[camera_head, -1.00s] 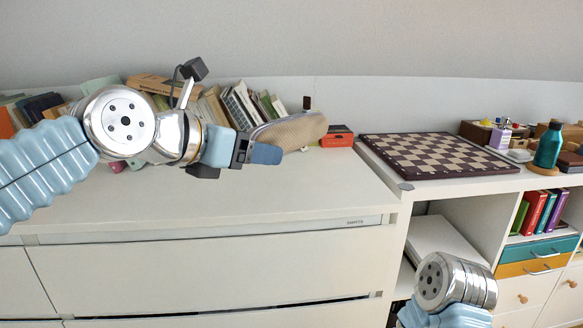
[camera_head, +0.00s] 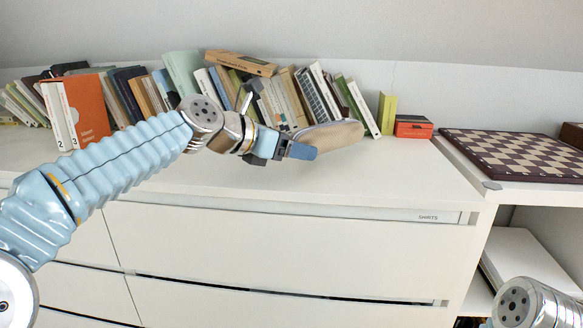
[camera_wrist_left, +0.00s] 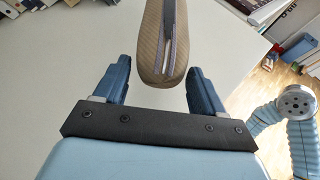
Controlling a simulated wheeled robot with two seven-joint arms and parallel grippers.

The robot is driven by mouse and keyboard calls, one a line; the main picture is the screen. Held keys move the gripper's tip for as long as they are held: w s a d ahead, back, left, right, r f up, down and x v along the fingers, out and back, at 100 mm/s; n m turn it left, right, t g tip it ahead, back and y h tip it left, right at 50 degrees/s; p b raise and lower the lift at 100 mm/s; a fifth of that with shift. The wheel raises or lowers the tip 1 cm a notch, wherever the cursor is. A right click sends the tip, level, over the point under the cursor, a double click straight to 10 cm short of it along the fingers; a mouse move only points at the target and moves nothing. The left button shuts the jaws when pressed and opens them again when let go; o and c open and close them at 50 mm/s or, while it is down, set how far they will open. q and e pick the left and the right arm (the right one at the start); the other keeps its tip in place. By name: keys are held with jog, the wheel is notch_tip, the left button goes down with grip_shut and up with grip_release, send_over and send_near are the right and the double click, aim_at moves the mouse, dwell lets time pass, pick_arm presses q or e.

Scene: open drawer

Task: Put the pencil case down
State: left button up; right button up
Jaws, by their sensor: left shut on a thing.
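The pencil case (camera_head: 340,134) is tan and rounded, with a zip along its top that shows in the left wrist view (camera_wrist_left: 153,40). My left gripper (camera_head: 306,148) is shut on the near end of the case; in the wrist view one blue finger is on each side of it. The case points right, over the white dresser top (camera_head: 240,182), in front of the row of books. I cannot tell whether it touches the top. My right gripper is out of view; only part of my right arm shows at the lower right.
Leaning books (camera_head: 285,98) line the back of the dresser, with a red box (camera_head: 413,127) at their right end. A chessboard (camera_head: 515,153) lies on the unit to the right. The front and right of the dresser top are clear.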

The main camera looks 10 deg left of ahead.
aim_at(291, 175)
pick_arm(q)
jog(key=f, duration=0.2)
jog(key=f+b, duration=0.1)
jog(key=shift+w+a+f, duration=0.1)
jog(key=shift+w+f, duration=0.1)
jog(key=shift+f, duration=0.15)
jog(key=shift+r, duration=0.1)
jog(key=o, duration=1.2)
jog(key=v, duration=1.2)
